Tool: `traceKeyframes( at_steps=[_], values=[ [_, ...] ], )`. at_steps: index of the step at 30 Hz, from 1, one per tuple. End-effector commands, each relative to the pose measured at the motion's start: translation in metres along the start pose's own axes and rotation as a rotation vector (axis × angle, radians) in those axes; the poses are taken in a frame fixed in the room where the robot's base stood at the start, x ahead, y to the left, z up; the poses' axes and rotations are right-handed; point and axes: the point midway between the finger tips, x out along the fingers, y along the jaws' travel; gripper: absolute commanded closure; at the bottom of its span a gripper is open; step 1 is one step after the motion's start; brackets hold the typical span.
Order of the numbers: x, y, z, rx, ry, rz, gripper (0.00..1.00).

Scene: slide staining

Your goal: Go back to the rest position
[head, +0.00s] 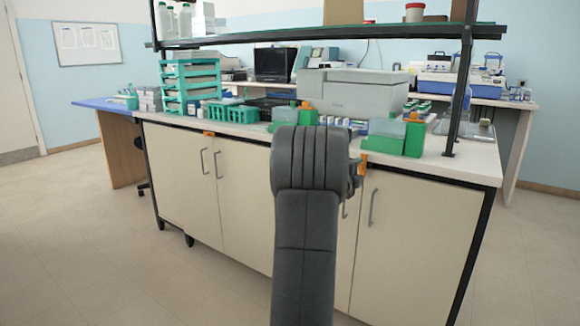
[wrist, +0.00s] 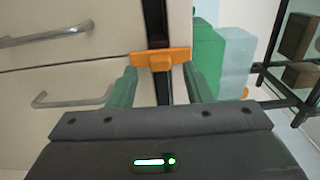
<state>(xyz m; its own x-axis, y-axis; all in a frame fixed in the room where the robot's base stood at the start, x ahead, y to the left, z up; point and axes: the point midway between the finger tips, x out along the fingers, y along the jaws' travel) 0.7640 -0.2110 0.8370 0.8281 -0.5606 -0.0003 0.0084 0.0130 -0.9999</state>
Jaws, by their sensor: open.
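My gripper (wrist: 158,78) shows in the wrist view as two green fingers set apart, with nothing held between them. An orange T-shaped piece (wrist: 160,58) lies just beyond and between the fingertips, in front of a dark vertical strip; I cannot tell whether the fingers touch it. In the head view my dark arm stands upright in front of the bench and hides the gripper. An orange piece (head: 363,165) shows at the bench front edge just right of the arm.
The bench (head: 470,168) has cabinet doors with metal handles (head: 372,207). Green blocks with pale blue boxes (head: 385,127), a large grey instrument (head: 350,92), a green basket (head: 232,114) and a teal rack (head: 190,80) stand on top. A shelf (head: 300,33) spans above. The floor (head: 90,240) is clear at left.

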Motion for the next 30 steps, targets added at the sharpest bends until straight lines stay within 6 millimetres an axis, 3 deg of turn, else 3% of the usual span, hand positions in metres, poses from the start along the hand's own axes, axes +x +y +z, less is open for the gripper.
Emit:
traceKeyframes(
  at_steps=[19, 20, 30],
  values=[
    [-0.118, -0.001, 0.000, 0.000, -0.003, 0.001, 0.55],
    [-0.119, 0.001, 0.000, 0.000, -0.001, 0.002, 0.55],
    [-0.051, 0.002, -0.001, 0.000, 0.003, 0.000, 0.55]
  ],
)
